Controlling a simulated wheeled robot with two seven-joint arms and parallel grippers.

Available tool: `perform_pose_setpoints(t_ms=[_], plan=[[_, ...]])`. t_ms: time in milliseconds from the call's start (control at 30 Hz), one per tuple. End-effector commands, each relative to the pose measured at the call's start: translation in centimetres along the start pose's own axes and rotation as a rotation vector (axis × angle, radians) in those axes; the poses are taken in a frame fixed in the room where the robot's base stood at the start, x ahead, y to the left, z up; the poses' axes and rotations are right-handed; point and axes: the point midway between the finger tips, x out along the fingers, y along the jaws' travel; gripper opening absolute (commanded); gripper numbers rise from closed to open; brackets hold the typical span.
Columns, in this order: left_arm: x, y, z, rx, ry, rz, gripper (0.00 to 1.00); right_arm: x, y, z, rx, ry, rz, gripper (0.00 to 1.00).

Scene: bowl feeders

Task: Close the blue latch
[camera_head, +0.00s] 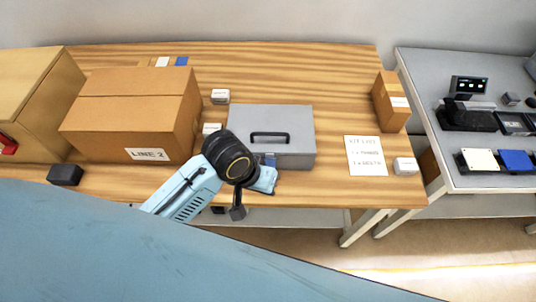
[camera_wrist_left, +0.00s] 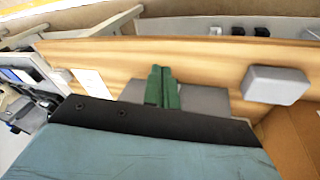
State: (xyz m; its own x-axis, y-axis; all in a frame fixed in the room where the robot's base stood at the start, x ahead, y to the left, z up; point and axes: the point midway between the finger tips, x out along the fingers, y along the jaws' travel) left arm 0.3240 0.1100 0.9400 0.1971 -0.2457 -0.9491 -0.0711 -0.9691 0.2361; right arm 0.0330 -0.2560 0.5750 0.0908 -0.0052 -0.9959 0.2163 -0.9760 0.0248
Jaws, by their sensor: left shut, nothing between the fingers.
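A grey case (camera_head: 295,125) with a black handle on its lid stands near the front edge of the wooden table, its lid down. A small blue patch (camera_head: 270,160) on its front, just beyond my left wrist, looks like the blue latch; whether it is open or closed cannot be told. My left arm reaches in from the lower left, its black wrist covering the case's front left corner. In the left wrist view, my left gripper (camera_wrist_left: 162,72) has its green fingers together and empty, in front of a grey surface. My right gripper is not in view.
Cardboard boxes (camera_head: 135,110) stand left of the case, with small white boxes (camera_head: 220,96) between. A printed sheet (camera_head: 366,156) and another carton (camera_head: 390,100) lie to the right. A grey bench (camera_head: 480,175) stands beyond a gap.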

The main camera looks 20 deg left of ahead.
Motion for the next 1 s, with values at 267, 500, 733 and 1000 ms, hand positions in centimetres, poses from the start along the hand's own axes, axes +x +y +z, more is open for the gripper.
perform_pose_setpoints(t_ms=[267,500,733,1000], plan=[[-2.4,2.2,-5.2,-0.108,-0.096,-0.068,0.0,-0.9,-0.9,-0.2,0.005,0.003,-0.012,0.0],[-5.0,0.9,-8.6,-0.262,-0.148,-0.223,0.0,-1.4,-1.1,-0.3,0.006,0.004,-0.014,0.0],[-5.9,0.1,-9.6,-0.323,-0.156,-0.278,0.0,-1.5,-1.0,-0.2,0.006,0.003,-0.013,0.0],[-5.8,0.1,-9.5,-0.324,-0.156,-0.277,0.0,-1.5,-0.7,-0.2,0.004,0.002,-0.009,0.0]])
